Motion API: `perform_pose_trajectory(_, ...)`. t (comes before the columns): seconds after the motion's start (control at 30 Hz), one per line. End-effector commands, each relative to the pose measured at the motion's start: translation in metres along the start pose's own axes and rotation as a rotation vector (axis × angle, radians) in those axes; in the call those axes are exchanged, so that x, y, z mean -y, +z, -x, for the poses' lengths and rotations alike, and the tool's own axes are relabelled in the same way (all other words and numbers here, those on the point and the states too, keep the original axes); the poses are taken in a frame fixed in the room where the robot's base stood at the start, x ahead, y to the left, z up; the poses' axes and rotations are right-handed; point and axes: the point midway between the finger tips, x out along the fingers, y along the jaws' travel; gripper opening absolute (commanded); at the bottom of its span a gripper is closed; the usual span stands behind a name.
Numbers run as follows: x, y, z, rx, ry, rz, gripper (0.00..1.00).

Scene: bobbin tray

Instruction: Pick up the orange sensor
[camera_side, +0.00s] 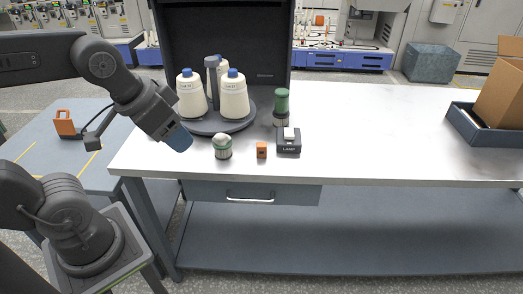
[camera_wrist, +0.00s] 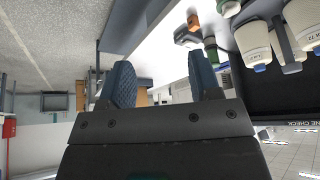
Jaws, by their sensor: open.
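A small orange block (camera_side: 261,149), which looks like the orange sensor, stands near the front edge of the white table, left of a dark box. It also shows at the top of the wrist view (camera_wrist: 193,22). My gripper (camera_side: 179,138) is to the left of it and higher, above the table's left end, pointing down and to the right. In the wrist view my gripper (camera_wrist: 164,78) has its two blue fingers spread with nothing between them, and the orange block is apart from them.
Another orange item (camera_side: 64,123) lies on the blue side table.

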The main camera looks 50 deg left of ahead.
Motion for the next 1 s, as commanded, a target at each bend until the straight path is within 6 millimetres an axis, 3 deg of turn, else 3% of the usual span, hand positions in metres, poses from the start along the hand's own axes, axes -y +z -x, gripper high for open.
perform_pose_trajectory(0.27,0.020,-0.081,-0.028,0.144,0.001,-0.196,0.57)
perform_pose_trajectory(0.47,0.043,-0.136,-0.075,0.252,0.033,-0.355,0.57)
perform_pose_trajectory(0.6,0.062,-0.165,-0.121,0.324,0.070,-0.463,0.57)
perform_pose_trajectory(0.8,0.088,-0.188,-0.187,0.405,0.135,-0.597,0.57)
perform_pose_trajectory(1.0,0.101,-0.194,-0.224,0.441,0.175,-0.667,0.57)
